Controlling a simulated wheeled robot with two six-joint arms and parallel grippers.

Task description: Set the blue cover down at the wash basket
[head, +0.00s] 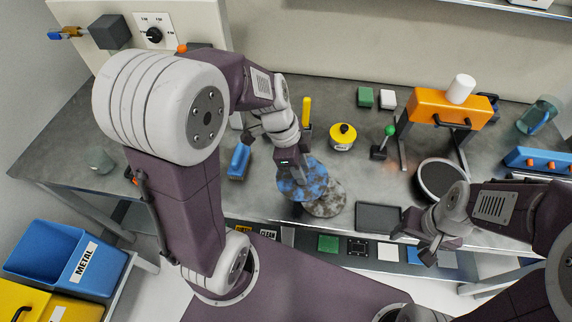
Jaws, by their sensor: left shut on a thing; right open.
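A round blue cover with dirty mottling (310,180) is at the middle of the bench. My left gripper (290,171) is shut on its upper left side; the fingertips are partly hidden. The cover overlaps a grey mottled round part (328,202) just below and right; I cannot tell whether they touch. A round black-rimmed container with a pale inside (420,187), perhaps the wash basket, stands to the right, apart from the cover. My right arm partly hides it. My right gripper (418,243) is open and empty near the bench's front edge.
An orange press-like stand (448,107) with a white cylinder is behind the round container. A yellow pot (343,136), a green-knobbed tool (388,135) and a dark tray (379,218) are nearby. A blue item (239,162) lies left. Bins (70,258) stand lower left.

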